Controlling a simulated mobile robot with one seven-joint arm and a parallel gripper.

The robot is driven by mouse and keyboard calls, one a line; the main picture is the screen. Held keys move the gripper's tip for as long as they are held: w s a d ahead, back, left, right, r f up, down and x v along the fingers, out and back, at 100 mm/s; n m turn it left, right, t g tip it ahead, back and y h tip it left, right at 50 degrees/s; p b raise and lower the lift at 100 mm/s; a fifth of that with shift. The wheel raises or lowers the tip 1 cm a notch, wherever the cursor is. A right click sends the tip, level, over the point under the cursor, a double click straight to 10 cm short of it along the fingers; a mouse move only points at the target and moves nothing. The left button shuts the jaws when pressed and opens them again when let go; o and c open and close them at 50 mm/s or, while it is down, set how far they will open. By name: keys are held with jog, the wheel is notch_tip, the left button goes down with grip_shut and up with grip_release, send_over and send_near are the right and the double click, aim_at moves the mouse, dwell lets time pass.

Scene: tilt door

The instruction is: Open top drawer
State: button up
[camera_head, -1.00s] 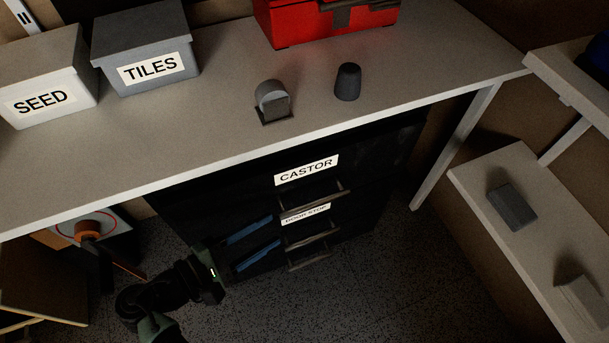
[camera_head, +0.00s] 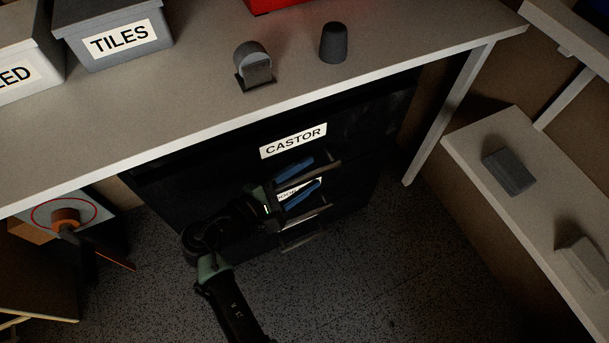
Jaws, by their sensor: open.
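A dark drawer cabinet (camera_head: 220,165) stands under the workbench. Its top drawer carries a white CASTOR label (camera_head: 293,141), with a bar handle (camera_head: 328,165) below it. The top drawer looks shut. My gripper (camera_head: 315,172) is in front of the cabinet, with its two blue fingers open. In the picture one finger lies above the top handle's bar and the other below it. I cannot tell whether they touch it. The lower label is partly hidden by the fingers. Lower handles (camera_head: 303,239) show beneath my gripper.
A castor (camera_head: 254,68) and a dark door stop (camera_head: 333,43) sit on the workbench (camera_head: 190,115) above. Bins marked TILES (camera_head: 117,38) and SEED (camera_head: 25,75) are at upper left. A bench leg (camera_head: 455,110) and a low shelf (camera_head: 490,135) stand right. The floor in front is clear.

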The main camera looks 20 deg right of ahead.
grip_shut()
dwell(1.4)
